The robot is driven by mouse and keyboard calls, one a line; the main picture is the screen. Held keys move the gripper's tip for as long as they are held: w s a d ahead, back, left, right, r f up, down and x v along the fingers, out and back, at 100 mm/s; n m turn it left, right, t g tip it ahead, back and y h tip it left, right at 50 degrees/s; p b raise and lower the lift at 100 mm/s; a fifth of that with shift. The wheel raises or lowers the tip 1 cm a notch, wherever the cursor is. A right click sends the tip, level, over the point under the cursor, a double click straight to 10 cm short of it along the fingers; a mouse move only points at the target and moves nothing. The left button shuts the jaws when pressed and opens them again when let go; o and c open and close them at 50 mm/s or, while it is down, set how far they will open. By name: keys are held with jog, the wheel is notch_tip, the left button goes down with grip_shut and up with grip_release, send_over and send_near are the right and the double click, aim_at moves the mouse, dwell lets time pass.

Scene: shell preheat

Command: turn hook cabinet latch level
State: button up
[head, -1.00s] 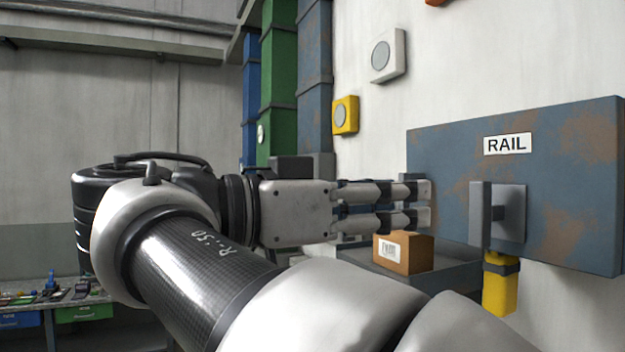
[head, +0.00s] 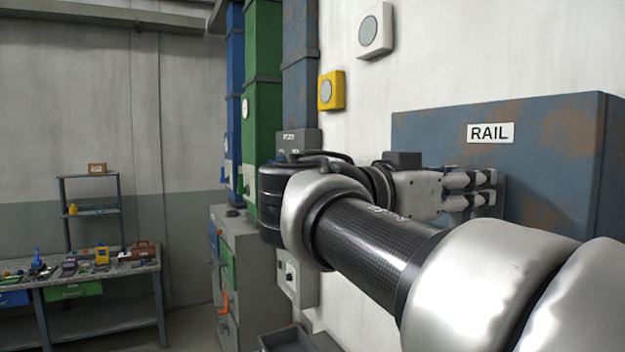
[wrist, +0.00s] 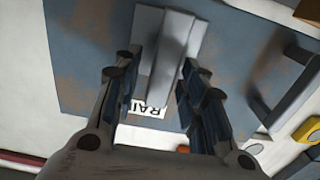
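The blue-grey cabinet (head: 560,150) bears a "RAIL" label (head: 490,132) and hangs on the white wall at right. Its latch is a grey bar handle (wrist: 172,60) on a light square plate (wrist: 146,24). In the wrist view the bar runs roughly crosswise to the label's lettering, so it looks upright rather than level. My gripper (head: 490,189) is at the latch and hides most of the bar in the head view. In the wrist view my gripper (wrist: 157,64) is open with the bar between its fingers. The right finger looks closer to the bar; contact cannot be told.
A yellow box (head: 331,91) and a white box (head: 375,31) with round faces are on the wall. Blue and green columns (head: 262,110) rise left of my arm, above a grey cabinet (head: 238,270). A workbench (head: 100,275) with tools stands far left.

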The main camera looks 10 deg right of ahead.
grip_shut()
dwell(0.5)
